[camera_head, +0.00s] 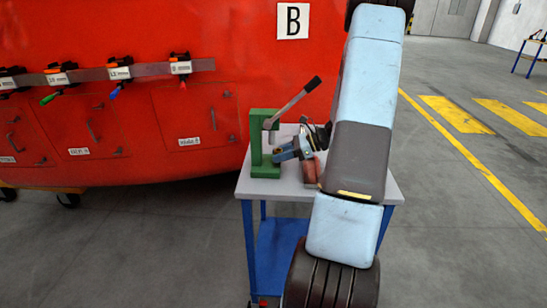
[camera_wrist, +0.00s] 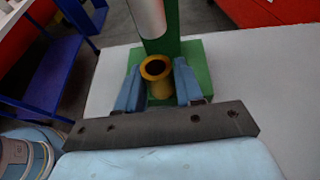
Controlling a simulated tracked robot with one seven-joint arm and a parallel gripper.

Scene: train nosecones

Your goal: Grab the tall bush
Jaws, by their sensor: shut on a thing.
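A brass-yellow bush (camera_wrist: 157,70), round with a hollow top, stands between the two blue fingers of my gripper (camera_wrist: 159,88) in the wrist view. The fingers are shut on it, one on each side. It is in front of the green press (camera_wrist: 194,55), close to the press base. In the head view my gripper (camera_head: 285,153) reaches in from the right beside the press, low over the table; the bush is hard to make out there.
The press, with a dark-handled lever (camera_head: 300,95), stands on a small grey-topped table (camera_head: 252,187) with blue legs. A reddish-brown object (camera_head: 310,170) lies by my arm. The red nosecone (camera_head: 120,110) rises behind. Floor at right is open.

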